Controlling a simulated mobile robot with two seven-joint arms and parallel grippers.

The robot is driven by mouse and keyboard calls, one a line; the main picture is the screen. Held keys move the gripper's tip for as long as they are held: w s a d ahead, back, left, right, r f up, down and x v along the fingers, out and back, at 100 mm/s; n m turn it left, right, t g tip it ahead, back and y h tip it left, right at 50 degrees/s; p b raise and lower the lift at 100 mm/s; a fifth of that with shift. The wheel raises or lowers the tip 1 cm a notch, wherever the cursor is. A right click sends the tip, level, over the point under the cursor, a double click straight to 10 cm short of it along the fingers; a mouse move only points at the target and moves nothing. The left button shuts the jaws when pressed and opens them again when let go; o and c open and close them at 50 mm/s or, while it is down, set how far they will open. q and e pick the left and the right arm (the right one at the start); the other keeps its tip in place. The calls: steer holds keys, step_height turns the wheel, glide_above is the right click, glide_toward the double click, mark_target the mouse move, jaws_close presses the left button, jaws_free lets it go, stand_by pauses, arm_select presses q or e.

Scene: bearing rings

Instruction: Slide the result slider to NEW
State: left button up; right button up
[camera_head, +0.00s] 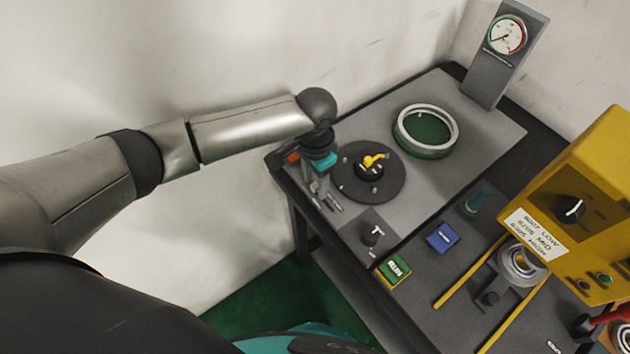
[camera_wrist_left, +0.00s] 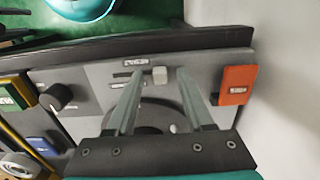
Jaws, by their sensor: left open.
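The result slider has a small light grey knob (camera_wrist_left: 160,75) in the left wrist view, at the right end of a dark slot (camera_wrist_left: 125,74). Small labels sit above and below the slot; their text is too small to read surely. My left gripper (camera_wrist_left: 161,86) is open, with one finger on each side of the knob in that view. I cannot tell whether the fingers touch it. In the head view my left gripper (camera_head: 322,190) points down over the panel's near left corner, hiding most of the slider. My right gripper is not in view.
A red block (camera_wrist_left: 238,85) sits right of the fingers. A black disc (camera_head: 390,188) with a yellow lever stands close by, and a black knob (camera_head: 372,234) lies nearer. A ring (camera_head: 426,107), a gauge (camera_head: 507,34) and a yellow box (camera_head: 590,190) are farther off.

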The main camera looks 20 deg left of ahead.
arm_select(q)
steer(key=shift+f, duration=0.1)
jaws_close()
stand_by(0.4)
stand_by(1.0)
